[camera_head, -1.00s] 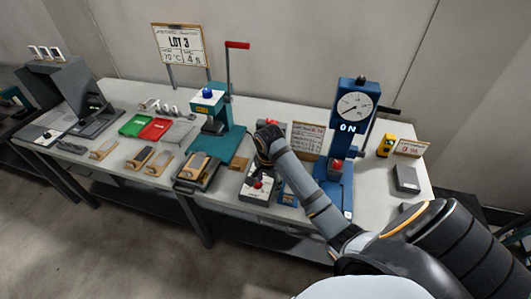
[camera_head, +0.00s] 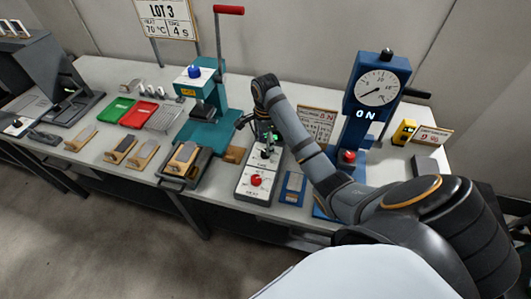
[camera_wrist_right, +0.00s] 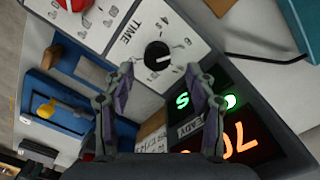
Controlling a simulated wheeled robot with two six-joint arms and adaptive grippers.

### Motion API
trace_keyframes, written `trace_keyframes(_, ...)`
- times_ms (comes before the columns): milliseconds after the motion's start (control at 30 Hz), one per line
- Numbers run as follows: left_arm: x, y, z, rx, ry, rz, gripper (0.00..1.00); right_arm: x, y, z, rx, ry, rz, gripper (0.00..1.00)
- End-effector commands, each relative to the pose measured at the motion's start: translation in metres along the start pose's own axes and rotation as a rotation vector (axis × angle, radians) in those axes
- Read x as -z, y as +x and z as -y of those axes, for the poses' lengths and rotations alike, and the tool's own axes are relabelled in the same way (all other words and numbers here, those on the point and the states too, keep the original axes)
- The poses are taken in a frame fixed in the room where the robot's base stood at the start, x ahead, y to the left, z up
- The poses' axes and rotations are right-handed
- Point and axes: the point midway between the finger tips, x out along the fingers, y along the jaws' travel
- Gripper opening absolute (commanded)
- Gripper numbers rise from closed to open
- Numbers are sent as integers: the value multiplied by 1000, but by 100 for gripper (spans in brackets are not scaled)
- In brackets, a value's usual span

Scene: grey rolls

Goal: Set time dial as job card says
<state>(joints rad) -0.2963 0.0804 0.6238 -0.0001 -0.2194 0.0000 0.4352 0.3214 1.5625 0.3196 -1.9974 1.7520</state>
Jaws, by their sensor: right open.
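The job card (camera_head: 165,18) stands on posts at the back and reads LOT 3, 70 °C, 4 s. The control box (camera_head: 243,184) lies on the bench under my right gripper (camera_head: 262,137). In the right wrist view, the black time dial (camera_wrist_right: 157,55) sits on a white panel marked TIME, with a white pointer line toward the right; the small numerals around it are hard to read. My right gripper (camera_wrist_right: 158,74) is open, its fingers either side of the dial in the picture, apparently not touching it. My left gripper is not in view.
A teal press (camera_head: 208,110) with a red-handled lever stands behind left of the box. A blue gauge stand (camera_head: 371,90) marked ON is at right. Trays and fixtures lie left.

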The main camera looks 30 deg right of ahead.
Motion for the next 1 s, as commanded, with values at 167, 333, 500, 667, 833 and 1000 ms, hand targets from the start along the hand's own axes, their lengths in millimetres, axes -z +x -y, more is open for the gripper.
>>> trace_keyframes(167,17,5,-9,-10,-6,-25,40,0,30,0,-2,0,1,56)
trace_keyframes(333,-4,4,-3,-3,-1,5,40,0,36,0,-1,0,1,56)
trace_keyframes(500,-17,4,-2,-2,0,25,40,0,36,0,-1,-1,1,49)
trace_keyframes(667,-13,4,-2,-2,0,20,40,0,36,0,-1,-1,1,28)
trace_keyframes(833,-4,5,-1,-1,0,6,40,0,36,0,-1,-1,0,5)
trace_keyframes(1000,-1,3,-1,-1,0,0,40,0,35,0,-1,-6,0,2)
